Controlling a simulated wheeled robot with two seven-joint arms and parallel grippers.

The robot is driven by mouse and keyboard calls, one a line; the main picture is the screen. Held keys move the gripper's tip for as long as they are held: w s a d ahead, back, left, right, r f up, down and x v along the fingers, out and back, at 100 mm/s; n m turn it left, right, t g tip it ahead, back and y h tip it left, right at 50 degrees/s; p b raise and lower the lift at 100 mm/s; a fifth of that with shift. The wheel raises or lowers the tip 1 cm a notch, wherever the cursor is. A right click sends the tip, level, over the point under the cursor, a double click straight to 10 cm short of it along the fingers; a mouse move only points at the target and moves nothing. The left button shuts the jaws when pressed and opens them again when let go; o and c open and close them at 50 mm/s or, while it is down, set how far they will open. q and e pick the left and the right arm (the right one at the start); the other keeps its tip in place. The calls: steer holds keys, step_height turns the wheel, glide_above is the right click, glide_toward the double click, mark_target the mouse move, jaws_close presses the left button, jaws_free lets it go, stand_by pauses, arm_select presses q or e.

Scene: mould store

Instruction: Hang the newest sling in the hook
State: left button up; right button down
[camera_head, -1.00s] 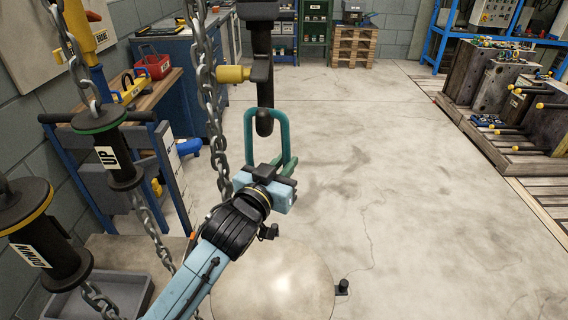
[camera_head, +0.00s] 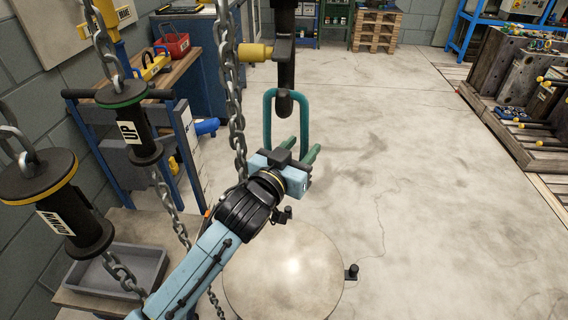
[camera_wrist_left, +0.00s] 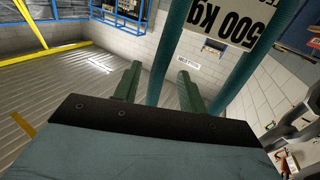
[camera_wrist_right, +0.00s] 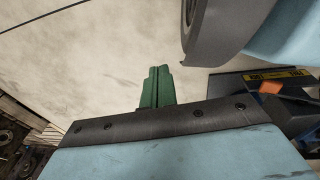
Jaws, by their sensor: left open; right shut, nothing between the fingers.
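The teal sling (camera_head: 305,112) is a tall loop, and its top crosses the dark hook (camera_head: 285,103) in the head view. I cannot tell from this angle how it sits in the hook. Its lower end is hidden behind my left gripper (camera_head: 299,149). The left wrist view shows two sling strands (camera_wrist_left: 169,55) and a white "500 kg" tag (camera_wrist_left: 232,20). My left gripper is open; its green fingers (camera_wrist_left: 157,85) are apart, with one strand seen between them. My right gripper (camera_wrist_right: 157,88) is shut and empty over pale floor, outside the head view.
A chain (camera_head: 235,100) hangs just left of the hook, beside a yellow-ended latch (camera_head: 254,53). An "UP" pendant handle (camera_head: 130,130) and another handle (camera_head: 55,210) hang at the left. A round plate (camera_head: 283,275) lies below my left arm. The floor (camera_head: 430,170) to the right is clear.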

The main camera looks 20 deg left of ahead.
arm_select(q)
steer(key=v, duration=0.3)
steer(key=shift+s, duration=0.1)
steer(key=p+v, duration=0.1)
steer(key=v, duration=0.8)
arm_select(e)
steer(key=s, duration=0.1)
steer(key=s+d, duration=0.1)
steer(key=s, duration=0.1)
steer(key=s+f, duration=0.1)
steer(key=shift+s+d, duration=0.2)
steer(key=shift+s, duration=0.1)
arm_select(q)
steer(key=shift+s, duration=0.25)
